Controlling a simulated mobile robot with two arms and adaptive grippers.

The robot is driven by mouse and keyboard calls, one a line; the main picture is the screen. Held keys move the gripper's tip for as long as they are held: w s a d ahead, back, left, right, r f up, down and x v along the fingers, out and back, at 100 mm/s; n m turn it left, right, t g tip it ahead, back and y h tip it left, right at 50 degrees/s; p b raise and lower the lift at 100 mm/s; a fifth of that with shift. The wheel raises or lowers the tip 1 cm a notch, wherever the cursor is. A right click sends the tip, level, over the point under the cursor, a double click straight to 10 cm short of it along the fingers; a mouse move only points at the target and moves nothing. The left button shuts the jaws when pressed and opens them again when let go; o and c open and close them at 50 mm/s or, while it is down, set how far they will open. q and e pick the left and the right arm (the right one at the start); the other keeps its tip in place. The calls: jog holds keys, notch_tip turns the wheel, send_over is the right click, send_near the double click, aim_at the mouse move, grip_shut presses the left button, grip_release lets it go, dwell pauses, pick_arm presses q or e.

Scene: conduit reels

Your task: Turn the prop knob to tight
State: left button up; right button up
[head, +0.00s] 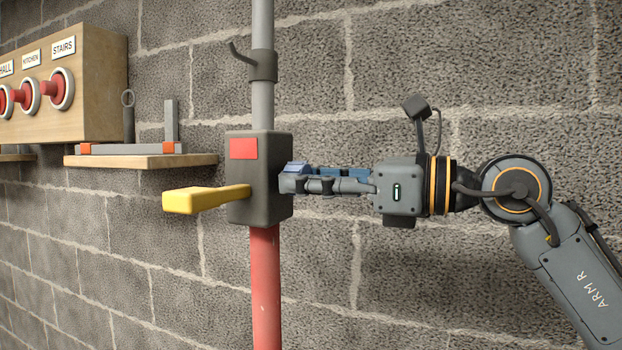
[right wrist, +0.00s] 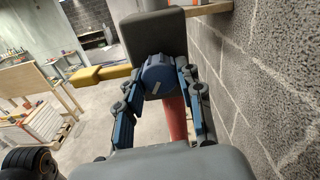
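The prop is a grey upper tube (head: 262,105) and a red lower tube (head: 265,290) joined at a dark box (head: 262,200) with a red label. A yellow lever (head: 195,199) sticks out to the left of the box. The blue prop knob (right wrist: 158,76) is on the box's side facing my right gripper; a white mark shows on its face. My right gripper (head: 292,181) reaches in from the right, with its fingertips on either side of the knob and apparently touching it. Whether the knob is tight cannot be told. My left gripper is in neither view.
A wooden board (head: 105,95) at the left carries red reels labelled HALL, KITCHEN and STAIRS. A small wooden shelf (head: 190,160) holds a grey bracket-like piece. A block wall (head: 450,290) stands close behind.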

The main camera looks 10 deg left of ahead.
jog(key=shift+c, duration=0.7)
jog(key=shift+m, duration=0.3)
jog(key=shift+r+m+b, duration=0.1)
jog(key=shift+m+b, duration=5.6)
jog(key=shift+m, duration=8.1)
